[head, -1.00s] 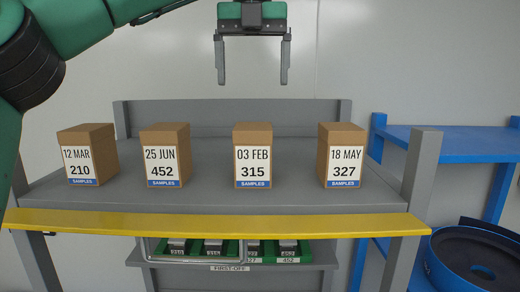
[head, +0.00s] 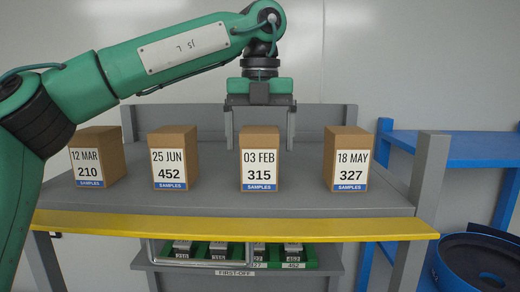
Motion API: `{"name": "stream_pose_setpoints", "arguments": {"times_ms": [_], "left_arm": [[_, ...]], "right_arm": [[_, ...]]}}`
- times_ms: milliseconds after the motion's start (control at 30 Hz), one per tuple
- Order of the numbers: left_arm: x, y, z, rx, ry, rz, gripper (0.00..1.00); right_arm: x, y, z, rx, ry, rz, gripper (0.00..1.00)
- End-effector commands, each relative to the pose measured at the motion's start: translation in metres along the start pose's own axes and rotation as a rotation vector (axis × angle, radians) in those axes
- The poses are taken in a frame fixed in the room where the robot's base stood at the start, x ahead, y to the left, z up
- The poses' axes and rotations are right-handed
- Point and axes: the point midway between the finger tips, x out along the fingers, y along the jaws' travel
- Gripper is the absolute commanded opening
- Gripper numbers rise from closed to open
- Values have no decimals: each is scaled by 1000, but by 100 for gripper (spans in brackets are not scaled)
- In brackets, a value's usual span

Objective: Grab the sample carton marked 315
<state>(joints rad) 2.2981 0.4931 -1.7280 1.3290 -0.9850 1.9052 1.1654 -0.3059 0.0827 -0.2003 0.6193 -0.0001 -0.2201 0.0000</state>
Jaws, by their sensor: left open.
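The carton marked 315 (head: 261,159) is a brown box with a white label reading 03 FEB and a blue SAMPLES strip. It stands upright on the grey bench. My left gripper (head: 259,140) is open above this carton, its fingers pointing down on either side of the carton's top. The left finger's tip is partly hidden near the carton, and I cannot tell whether either finger touches it. Other cartons are marked 210 (head: 97,157), 452 (head: 174,158) and 327 (head: 347,159). My right gripper is not in view.
The grey bench (head: 215,192) has a yellow front rail (head: 230,226) and a low back board. A blue shelf (head: 470,148) and a dark round bin (head: 475,262) stand at the right.

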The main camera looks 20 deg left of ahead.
Motion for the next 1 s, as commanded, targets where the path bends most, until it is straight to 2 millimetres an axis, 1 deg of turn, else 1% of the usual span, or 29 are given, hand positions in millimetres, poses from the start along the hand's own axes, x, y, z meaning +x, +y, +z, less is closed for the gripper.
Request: {"name": "stream_pose_setpoints", "arguments": {"times_ms": [33, 200, 467, 500, 567, 600, 767, 800, 1000], "left_arm": [[3, 1, 0, 0, 2, 2, 87], [17, 0, 0, 0, 1, 0, 87], [20, 0, 0, 0, 0, 0, 87], [20, 0, 0, 0, 0, 0, 79], [20, 0, 0, 0, 0, 0, 68], [20, 0, 0, 0, 0, 0, 60], [20, 0, 0, -1, 0, 0, 28], [19, 0, 0, -1, -1, -1, 25], [19, 0, 0, -1, -1, -1, 25]], "right_arm": [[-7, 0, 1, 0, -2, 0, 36], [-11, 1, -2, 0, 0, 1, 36], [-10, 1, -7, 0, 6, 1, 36], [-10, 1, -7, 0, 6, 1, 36], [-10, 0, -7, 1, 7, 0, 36], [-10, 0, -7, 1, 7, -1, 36], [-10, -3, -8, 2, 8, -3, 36], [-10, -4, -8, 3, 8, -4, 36], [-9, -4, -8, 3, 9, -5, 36]]}}
